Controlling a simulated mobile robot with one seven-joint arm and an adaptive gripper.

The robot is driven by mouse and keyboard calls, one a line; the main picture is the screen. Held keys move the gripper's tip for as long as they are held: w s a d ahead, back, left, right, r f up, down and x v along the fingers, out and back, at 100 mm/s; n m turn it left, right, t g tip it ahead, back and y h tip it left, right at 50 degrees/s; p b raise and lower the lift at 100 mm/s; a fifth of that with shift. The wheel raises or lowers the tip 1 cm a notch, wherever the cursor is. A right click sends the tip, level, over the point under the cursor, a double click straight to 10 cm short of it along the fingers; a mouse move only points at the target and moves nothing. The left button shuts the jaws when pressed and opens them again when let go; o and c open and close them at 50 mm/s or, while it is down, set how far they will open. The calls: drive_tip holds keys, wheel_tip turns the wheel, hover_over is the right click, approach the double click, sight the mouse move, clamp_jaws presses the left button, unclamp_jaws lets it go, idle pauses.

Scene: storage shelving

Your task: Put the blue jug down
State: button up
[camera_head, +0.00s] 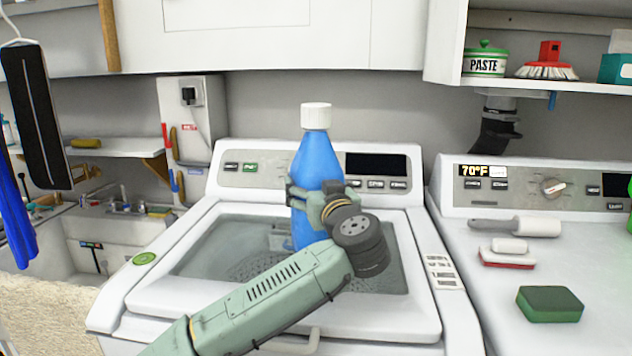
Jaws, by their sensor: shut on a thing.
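The blue jug (316,162) is a blue bottle-shaped container with a white cap (316,116). It stands upright in my gripper (318,200), which is shut around its middle. The jug appears in front of the washer's control panel, over the glass lid of the washer (215,255). My wrist and arm cover part of its lower right side. I cannot tell whether its base touches the lid or hangs above it.
To the right, a second machine (460,240) carries a paint roller (535,226), a red brush (508,258) and a green sponge (549,304). A sink (90,235) is at left. A shelf with a paste jar (486,62) hangs at upper right.

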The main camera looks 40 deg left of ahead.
drive_tip(key=shift+r, duration=0.15)
drive_tip(key=o, duration=1.9)
drive_tip(key=shift+s+f, duration=0.1)
drive_tip(key=shift+f, duration=0.1)
